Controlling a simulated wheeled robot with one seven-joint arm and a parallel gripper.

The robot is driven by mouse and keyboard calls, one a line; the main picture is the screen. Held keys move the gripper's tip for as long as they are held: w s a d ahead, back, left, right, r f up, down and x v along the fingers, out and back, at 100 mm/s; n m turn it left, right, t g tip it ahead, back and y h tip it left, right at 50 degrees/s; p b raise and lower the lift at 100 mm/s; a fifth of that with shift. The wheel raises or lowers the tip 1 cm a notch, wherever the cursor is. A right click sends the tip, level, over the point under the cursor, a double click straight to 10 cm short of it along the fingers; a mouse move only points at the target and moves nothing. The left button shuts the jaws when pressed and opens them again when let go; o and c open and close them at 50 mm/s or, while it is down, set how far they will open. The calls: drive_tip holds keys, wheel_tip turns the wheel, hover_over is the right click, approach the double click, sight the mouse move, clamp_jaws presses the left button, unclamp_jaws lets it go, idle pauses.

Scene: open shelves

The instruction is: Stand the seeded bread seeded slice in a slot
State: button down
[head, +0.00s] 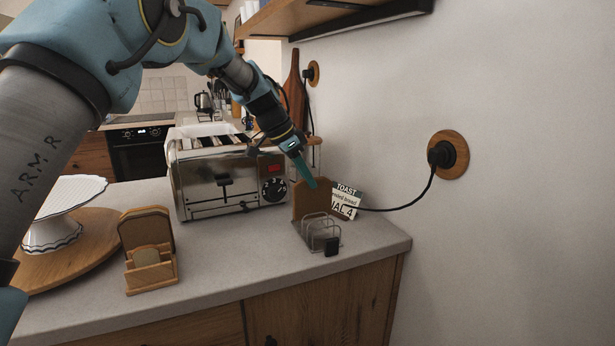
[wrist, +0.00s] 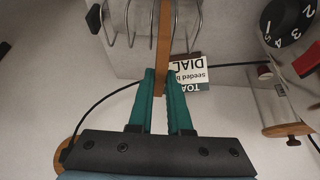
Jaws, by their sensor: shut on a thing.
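The seeded slice (head: 305,199) is a brown, upright slab at the far end of the wire toast rack (head: 323,234). My gripper (head: 311,183) comes down from the upper left and is shut on the slice's upper part. In the wrist view the green fingers (wrist: 163,90) close on both sides of the slice (wrist: 162,48), seen edge-on. The slice lines up between wire loops of the rack (wrist: 130,22). I cannot tell whether its lower edge rests on the rack's base.
A chrome toaster (head: 222,178) stands left of the rack, with a label card (head: 347,201) behind the rack. A wooden holder (head: 151,271) with slices and a white cake stand (head: 56,230) are at left. A cord runs to the wall socket (head: 448,154). The counter's front middle is clear.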

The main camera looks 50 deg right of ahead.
drive_tip(key=shift+f+b, duration=1.05)
drive_tip(key=shift+f, duration=0.5)
drive_tip(key=c, duration=0.8)
unclamp_jaws()
drive_tip(key=b+v, duration=0.2)
drive_tip(key=v, duration=0.9)
drive_tip(key=shift+s, duration=0.1)
